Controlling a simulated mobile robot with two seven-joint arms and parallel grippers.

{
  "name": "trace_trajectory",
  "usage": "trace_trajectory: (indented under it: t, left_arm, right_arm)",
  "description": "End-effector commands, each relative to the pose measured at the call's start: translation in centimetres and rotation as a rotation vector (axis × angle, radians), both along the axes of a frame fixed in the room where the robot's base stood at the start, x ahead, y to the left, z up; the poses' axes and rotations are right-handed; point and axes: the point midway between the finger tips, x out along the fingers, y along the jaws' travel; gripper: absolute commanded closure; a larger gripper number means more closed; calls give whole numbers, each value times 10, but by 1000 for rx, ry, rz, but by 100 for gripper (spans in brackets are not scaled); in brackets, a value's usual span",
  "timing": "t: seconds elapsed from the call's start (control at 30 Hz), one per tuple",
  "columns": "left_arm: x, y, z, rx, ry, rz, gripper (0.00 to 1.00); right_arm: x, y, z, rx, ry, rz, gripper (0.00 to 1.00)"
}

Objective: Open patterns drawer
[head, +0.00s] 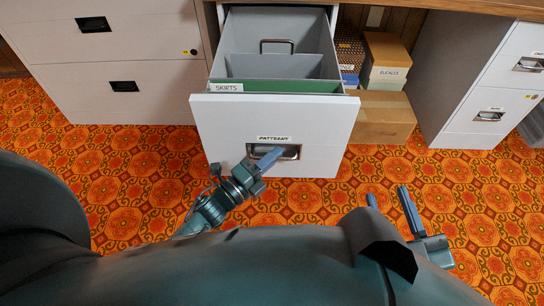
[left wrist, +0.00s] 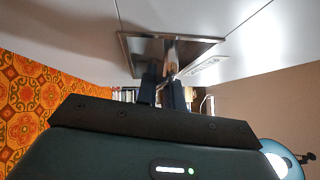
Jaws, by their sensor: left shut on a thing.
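The patterns drawer (head: 225,117) is a white file drawer with a "PATTERNS" label, and it stands pulled out from its cabinet. Inside it are a green folder (head: 290,87) with a "SKIRTS" tab and a grey divider. Its metal handle (head: 290,152) sits in a recessed plate, which also shows in the left wrist view (left wrist: 140,45). My left gripper (head: 268,160) is at this handle and shut on it; its fingers also show in the left wrist view (left wrist: 162,88). My right gripper (head: 390,205) is open and empty above the carpet at the lower right.
Cardboard boxes (head: 385,122) stand right of the drawer. White file cabinets stand at the left (head: 110,50) and the right (head: 470,130). A wooden desktop (head: 490,8) runs along the top right. Orange patterned carpet (head: 130,180) is clear in front of the drawer.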

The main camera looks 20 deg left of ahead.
Motion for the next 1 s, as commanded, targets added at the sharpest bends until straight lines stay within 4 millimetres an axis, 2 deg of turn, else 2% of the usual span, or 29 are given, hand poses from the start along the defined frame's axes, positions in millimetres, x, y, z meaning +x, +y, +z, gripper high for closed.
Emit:
trace_trajectory:
  t: [0.3, 0.33, 0.4, 0.7, 0.87, 1.0]
  left_arm:
    - [0, 1, 0, 1, -1, 2, 100]
    - [0, 1, 0, 1, 0, 2, 89]
    - [0, 1, 0, 1, -1, 2, 83]
    - [-2, 2, 0, 0, 1, 1, 82]
    - [-19, 10, -3, 0, 4, 1, 82]
    - [-45, 26, -6, 3, 5, 2, 82]
  right_arm:
    - [0, 0, 0, 0, 1, 0, 64]
    - [0, 0, 0, 0, 1, 0, 64]
    - [0, 0, 0, -1, 2, 0, 64]
    - [0, 0, 0, -1, 2, 0, 64]
    - [0, 0, 3, -5, 5, -2, 64]
    - [0, -1, 3, -12, 28, -8, 64]
